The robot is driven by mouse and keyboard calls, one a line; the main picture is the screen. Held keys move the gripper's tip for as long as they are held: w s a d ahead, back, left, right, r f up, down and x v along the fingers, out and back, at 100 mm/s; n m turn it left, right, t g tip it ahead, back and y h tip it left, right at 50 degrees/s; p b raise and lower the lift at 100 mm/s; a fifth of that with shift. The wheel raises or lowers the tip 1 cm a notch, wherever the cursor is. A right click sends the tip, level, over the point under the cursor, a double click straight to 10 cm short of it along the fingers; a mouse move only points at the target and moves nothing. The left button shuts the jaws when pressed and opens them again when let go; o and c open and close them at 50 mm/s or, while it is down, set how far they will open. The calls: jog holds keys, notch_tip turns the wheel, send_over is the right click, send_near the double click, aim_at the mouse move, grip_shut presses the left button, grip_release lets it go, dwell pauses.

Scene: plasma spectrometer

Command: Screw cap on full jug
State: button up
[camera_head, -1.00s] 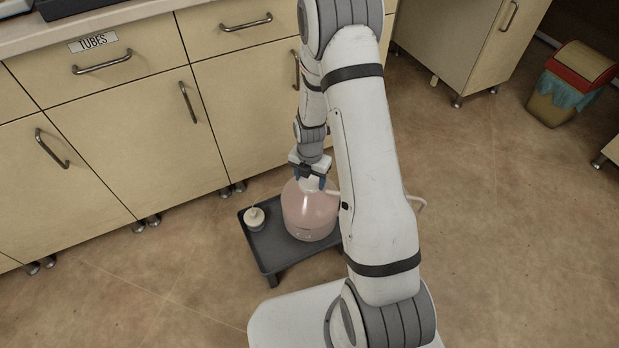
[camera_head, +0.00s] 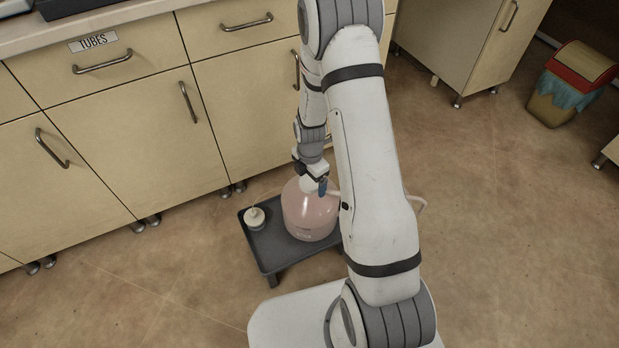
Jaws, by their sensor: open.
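The jug (camera_head: 308,214) is a rounded clear vessel with pink contents. It stands upright on a low dark grey tray stand (camera_head: 268,263). My gripper (camera_head: 321,187) points down at the top of the jug, with a blue fingertip beside the neck area. It is open. The jug's neck and any cap on it are mostly hidden by the gripper, so I cannot tell how a cap sits there. A small pale round object (camera_head: 254,217), perhaps a cap or small container, sits at the left end of the tray.
Beige cabinets (camera_head: 140,130) with metal handles stand behind the tray. A bin (camera_head: 571,84) with a red rim is at the far right. A pale pink tube-like part (camera_head: 420,205) shows right of my arm.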

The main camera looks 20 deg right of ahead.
jog(key=n, duration=0.9)
jog(key=shift+c, duration=0.3)
jog(key=c, duration=1.2)
jog(key=m, duration=0.3)
jog(key=shift+m, duration=0.3)
jog(key=shift+c, duration=0.3)
jog(key=o, duration=1.2)
jog(key=shift+o, duration=0.2)
jog(key=shift+r, duration=0.1)
